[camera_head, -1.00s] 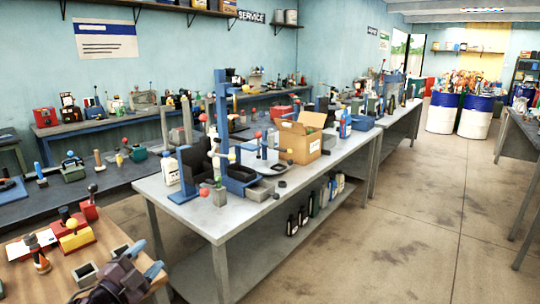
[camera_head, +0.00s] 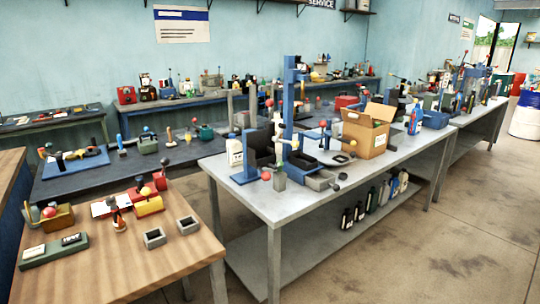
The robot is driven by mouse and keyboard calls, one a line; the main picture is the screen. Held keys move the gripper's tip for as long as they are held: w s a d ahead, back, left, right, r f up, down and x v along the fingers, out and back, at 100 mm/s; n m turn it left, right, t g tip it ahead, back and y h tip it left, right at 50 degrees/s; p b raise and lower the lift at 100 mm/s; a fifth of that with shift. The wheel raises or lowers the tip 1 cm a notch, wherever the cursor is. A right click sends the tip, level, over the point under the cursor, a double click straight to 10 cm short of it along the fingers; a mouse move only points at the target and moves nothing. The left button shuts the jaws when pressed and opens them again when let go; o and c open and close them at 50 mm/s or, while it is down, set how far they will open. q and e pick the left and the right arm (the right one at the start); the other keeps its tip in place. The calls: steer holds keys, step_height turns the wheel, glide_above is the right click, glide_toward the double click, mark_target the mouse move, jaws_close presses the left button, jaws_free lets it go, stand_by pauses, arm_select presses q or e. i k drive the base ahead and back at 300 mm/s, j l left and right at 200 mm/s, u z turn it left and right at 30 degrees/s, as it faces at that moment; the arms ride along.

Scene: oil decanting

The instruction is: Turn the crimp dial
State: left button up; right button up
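No part labelled as a crimp dial can be picked out at this size. A tall blue press-like stand (camera_head: 289,95) rises from the grey metal table (camera_head: 333,199), with small red and dark knobs around its foot. Neither of my grippers is in view.
An open cardboard box (camera_head: 367,132) and a white jug (camera_head: 235,151) stand on the grey table. Dark bottles (camera_head: 347,218) stand on its lower shelf. A dark bench (camera_head: 90,178) with tools lies behind. The concrete floor (camera_head: 455,245) at the right is clear.

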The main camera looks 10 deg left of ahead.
mark_target(110, 201)
steer(key=u, duration=1.35)
steer(key=i+l, duration=0.35)
